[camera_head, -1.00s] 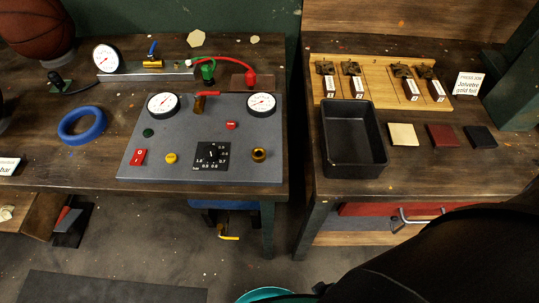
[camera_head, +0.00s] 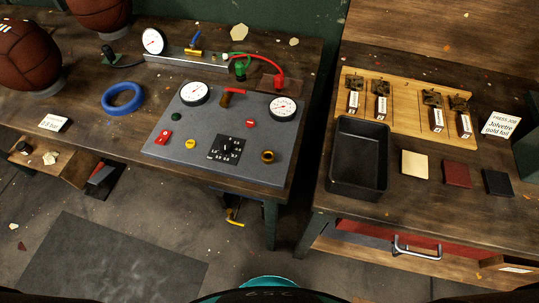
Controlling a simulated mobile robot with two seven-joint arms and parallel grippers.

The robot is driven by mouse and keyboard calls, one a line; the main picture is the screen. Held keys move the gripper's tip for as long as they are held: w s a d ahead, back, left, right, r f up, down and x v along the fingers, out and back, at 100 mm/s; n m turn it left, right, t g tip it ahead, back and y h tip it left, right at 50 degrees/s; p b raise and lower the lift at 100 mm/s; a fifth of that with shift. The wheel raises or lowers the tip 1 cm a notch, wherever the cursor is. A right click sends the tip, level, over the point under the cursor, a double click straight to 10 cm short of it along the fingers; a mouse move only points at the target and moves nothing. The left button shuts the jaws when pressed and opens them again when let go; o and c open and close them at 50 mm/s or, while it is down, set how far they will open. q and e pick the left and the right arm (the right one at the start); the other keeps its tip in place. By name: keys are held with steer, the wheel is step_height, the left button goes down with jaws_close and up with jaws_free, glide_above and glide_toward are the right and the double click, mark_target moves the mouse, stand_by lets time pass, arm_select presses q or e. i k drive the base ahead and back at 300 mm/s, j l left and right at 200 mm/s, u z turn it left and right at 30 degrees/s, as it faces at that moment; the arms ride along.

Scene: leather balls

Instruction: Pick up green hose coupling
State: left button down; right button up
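The green hose coupling (camera_head: 241,67) stands near the back of the left bench, just behind the grey gauge panel (camera_head: 205,128). It is upright, with a looped green top. A red hose (camera_head: 262,61) arches beside it to a red coupling (camera_head: 278,82) on its right. The green part sits close to the right end of a metal rail (camera_head: 185,61). Neither of my grippers shows in the head view.
The right bench holds a black tray (camera_head: 358,158), a wooden board (camera_head: 405,105) with stamps, and coloured squares (camera_head: 414,163). A gap separates the benches. Floor is open in front.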

mark_target(239, 66)
steer(key=j+z, duration=0.9)
steer(key=j, duration=0.2)
steer(key=k+j+z, duration=0.2)
steer(key=j+z, duration=0.25)
steer(key=j, duration=0.1)
